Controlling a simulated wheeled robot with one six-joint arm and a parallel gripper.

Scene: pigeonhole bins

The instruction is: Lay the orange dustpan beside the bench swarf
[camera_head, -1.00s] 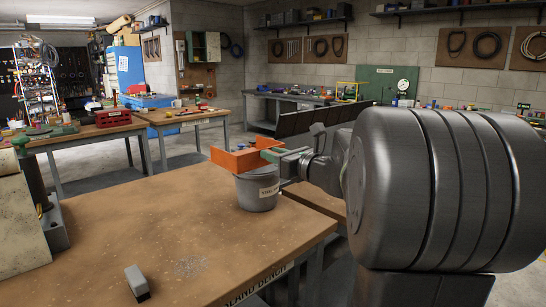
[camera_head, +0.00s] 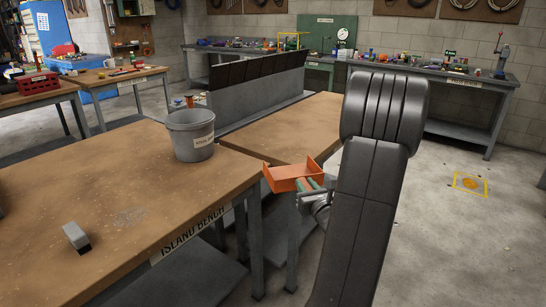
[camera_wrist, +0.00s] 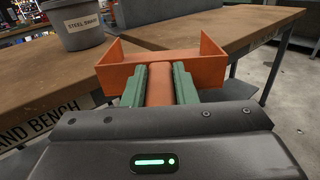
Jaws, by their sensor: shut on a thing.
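The orange dustpan (camera_head: 290,177) is held by its handle in my gripper (camera_head: 311,186), which is shut on it. It hangs in the air off the right end of the island bench (camera_head: 170,190), near the corner of a second bench top. In the wrist view the dustpan (camera_wrist: 160,72) has its open tray facing away, with the green fingers (camera_wrist: 160,86) on both sides of the handle. The bench swarf, a small grey speckled patch (camera_head: 128,216), lies on the island bench, to the left of the dustpan.
A grey bucket (camera_head: 191,136) labelled for steel swarf stands at the island bench's far right corner. A grey block with a dark base (camera_head: 76,237) sits left of the swarf. The bench top around the swarf is clear. A yellow-framed floor mark (camera_head: 470,184) lies at right.

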